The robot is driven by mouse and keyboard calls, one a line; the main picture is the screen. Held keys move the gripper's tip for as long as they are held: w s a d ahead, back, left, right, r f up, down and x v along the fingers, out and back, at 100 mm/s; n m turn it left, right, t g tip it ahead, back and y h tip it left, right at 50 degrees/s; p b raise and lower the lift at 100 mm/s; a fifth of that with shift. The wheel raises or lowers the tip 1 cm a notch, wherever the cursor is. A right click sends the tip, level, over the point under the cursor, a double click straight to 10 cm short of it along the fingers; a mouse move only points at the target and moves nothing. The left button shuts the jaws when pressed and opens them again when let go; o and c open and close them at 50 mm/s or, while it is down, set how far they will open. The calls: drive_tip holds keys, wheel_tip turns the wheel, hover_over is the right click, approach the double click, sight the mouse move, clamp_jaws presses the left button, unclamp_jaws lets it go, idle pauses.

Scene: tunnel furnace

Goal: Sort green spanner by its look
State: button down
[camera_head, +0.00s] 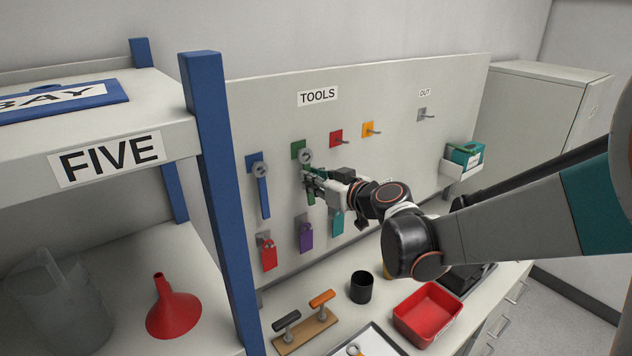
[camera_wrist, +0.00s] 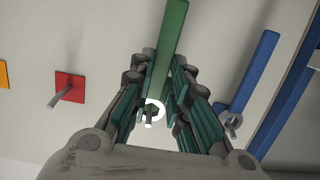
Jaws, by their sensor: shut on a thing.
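The green spanner (camera_head: 310,197) hangs upright on the tool board (camera_head: 400,100), its pale ring head around a peg in front of a green square. The wrist view shows its green handle (camera_wrist: 175,40) and the ring (camera_wrist: 152,110) with the peg through it. My gripper (camera_head: 309,180) is shut on the handle, just below the ring. The fingers hide part of the handle.
A blue spanner (camera_head: 263,190) hangs to the left. Red (camera_head: 336,139) and orange (camera_head: 368,130) squares hold empty pegs, as does the OUT peg (camera_head: 423,115). Padlocks (camera_head: 268,254) hang below. A red tray (camera_head: 428,313) and black cup (camera_head: 361,287) stand on the counter.

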idle(0.4)
drive_tip(key=c, duration=1.4)
unclamp_jaws()
drive_tip(key=shift+c, duration=0.2)
drive_tip(key=v, duration=1.2)
drive_tip(key=s+d+f+m+g+h+b, duration=0.2)
drive_tip(key=s+d+f+b, duration=0.4)
drive_tip(key=s+f, duration=0.4)
drive_tip(key=s+d+f+m+g+h+b, duration=0.3)
drive_tip(key=s+d+f+m+h+b, duration=0.2)
drive_tip(key=s+f, duration=0.5)
drive_tip(key=s+d+h+b, duration=0.1)
drive_tip(key=s+h, duration=0.1)
drive_tip(key=s, duration=0.1)
drive_tip(key=shift+s+d+f+g, duration=0.3)
drive_tip(key=shift+s+f, duration=0.05)
drive_tip(key=shift+s, duration=0.05)
